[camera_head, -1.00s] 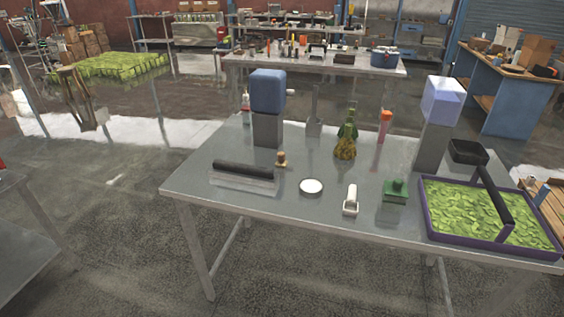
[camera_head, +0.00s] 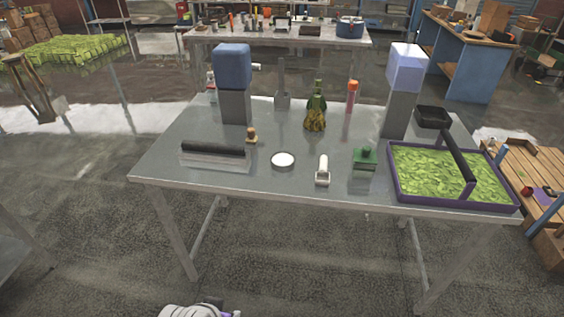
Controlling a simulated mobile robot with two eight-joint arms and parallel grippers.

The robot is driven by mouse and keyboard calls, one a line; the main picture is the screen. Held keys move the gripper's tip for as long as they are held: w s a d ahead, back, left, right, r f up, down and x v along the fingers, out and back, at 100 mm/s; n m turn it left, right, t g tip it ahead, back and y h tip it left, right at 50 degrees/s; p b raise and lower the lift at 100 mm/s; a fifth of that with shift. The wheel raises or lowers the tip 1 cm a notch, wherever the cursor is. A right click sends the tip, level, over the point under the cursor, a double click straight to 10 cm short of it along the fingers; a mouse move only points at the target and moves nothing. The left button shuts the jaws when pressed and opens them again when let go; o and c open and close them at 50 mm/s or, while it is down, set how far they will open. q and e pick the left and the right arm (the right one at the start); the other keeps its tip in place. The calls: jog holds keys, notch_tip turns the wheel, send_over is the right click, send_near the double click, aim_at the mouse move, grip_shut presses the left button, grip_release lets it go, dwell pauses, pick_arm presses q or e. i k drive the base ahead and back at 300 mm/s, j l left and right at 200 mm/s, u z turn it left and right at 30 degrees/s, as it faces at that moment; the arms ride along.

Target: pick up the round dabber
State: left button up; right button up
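No label marks the round dabber. Two small round items fit: a flat white disc with a dark rim (camera_head: 283,160) near the front middle of the metal table, and a small brown knobbed piece (camera_head: 251,136) just behind and left of it. Both rest on the table top, apart from each other. I cannot tell which is the dabber. A white and purple part, likely of my own arm, shows at the bottom edge in front of the table. No fingertips of either gripper are visible.
The metal table (camera_head: 215,180) also bears a dark roller (camera_head: 213,148), a white-handled tool (camera_head: 322,170), a green block with a knob (camera_head: 364,158), a purple-rimmed tray (camera_head: 440,203), bottles and two tall grey posts with blue tops. Floor in front is clear.

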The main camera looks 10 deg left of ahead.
aim_at(251, 139)
jog(key=i+j+z, duration=0.15)
jog(key=j+z, duration=0.2)
jog(key=j, duration=0.45)
jog(key=j+z, duration=0.35)
jog(key=j, duration=0.45)
jog(key=i, duration=0.1)
